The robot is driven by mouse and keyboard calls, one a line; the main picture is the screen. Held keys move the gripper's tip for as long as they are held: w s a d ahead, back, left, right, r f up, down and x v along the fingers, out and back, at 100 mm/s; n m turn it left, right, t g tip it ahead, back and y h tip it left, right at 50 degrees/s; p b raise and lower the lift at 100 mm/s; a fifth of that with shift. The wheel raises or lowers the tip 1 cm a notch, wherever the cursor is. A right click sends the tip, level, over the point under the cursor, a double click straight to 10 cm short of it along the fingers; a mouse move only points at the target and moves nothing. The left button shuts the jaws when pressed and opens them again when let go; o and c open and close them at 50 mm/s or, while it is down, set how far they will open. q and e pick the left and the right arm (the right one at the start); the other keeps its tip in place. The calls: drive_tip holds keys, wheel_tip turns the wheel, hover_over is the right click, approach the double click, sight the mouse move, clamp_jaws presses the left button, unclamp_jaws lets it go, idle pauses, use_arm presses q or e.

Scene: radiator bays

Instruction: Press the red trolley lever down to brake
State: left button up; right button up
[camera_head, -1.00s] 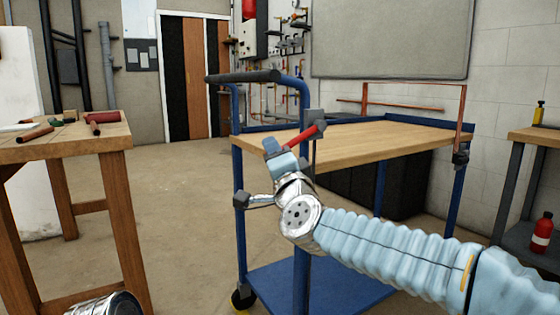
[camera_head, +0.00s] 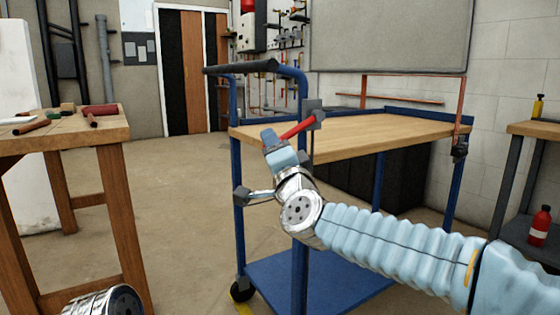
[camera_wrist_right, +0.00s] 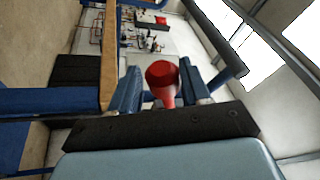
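The red lever (camera_head: 298,127) sticks out from a dark grey bracket (camera_head: 312,108) on the near corner post of the blue trolley (camera_head: 301,90). It slants, its free end lower and to the left. My right gripper (camera_head: 272,146) is at that free end. In the right wrist view the lever's rounded red end (camera_wrist_right: 162,78) shows between the two blue fingers of my right gripper (camera_wrist_right: 158,88), which stand apart. I cannot tell whether either finger touches it. My left gripper is out of view; only a metal part of my left arm shows at the bottom left.
The trolley has a wooden top (camera_head: 350,137), a blue lower shelf (camera_head: 320,285) and a black push handle (camera_head: 240,67). A wooden workbench (camera_head: 90,140) with tools stands at left. A bench with a red bottle (camera_head: 540,226) stands at right. Floor between workbench and trolley is clear.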

drive_tip(key=v, duration=1.3)
drive_tip(key=shift+s+b, duration=0.15)
drive_tip(key=shift+b, duration=0.3)
